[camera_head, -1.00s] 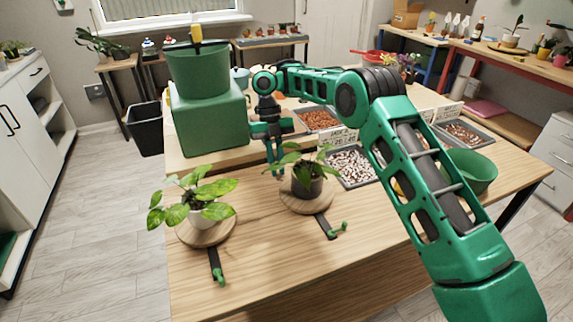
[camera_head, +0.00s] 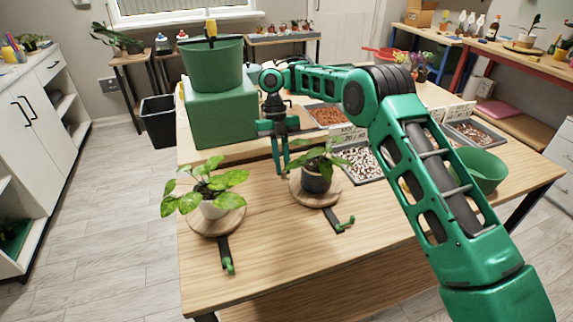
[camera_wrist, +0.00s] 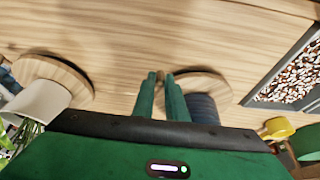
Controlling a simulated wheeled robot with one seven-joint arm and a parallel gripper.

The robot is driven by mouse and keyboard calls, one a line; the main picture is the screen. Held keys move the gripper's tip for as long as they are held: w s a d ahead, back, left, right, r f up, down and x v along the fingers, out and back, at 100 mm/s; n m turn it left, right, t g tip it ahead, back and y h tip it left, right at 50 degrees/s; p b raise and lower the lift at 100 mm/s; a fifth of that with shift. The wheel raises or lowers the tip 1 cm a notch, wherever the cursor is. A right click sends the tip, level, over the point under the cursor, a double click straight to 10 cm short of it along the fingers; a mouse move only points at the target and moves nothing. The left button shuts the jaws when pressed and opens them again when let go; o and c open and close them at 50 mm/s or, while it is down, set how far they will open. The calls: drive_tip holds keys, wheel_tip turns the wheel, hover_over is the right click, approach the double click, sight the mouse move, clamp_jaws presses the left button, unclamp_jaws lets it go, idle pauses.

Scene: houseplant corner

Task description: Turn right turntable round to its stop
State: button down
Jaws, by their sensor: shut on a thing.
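The right turntable (camera_head: 330,198) is a round wooden disc on the table, bearing a dark pot with a leafy plant (camera_head: 317,178). A black bar with a green hooked end (camera_head: 345,223) sticks out at its front. In the wrist view the disc (camera_wrist: 222,90) lies right of my fingers. My gripper (camera_head: 281,168) points down at the disc's left edge; in the wrist view its fingers (camera_wrist: 161,80) are shut on a small brownish peg (camera_wrist: 160,75) at that edge. The pot's base is partly hidden in the wrist view.
The left turntable (camera_head: 225,228) carries a white pot with a plant, and a similar black bar with a green end (camera_head: 228,266). A green block (camera_head: 220,115) with a bucket stands behind left. A gravel tray (camera_head: 372,180) and green bowl (camera_head: 482,170) are right.

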drive_tip(key=shift+s+a+f, duration=0.1)
drive_tip(key=shift+s+a, duration=0.05)
drive_tip(key=c, duration=1.8)
unclamp_jaws()
drive_tip(key=shift+o, duration=0.2)
drive_tip(key=v, duration=1.1)
drive_tip(key=shift+f, duration=0.1)
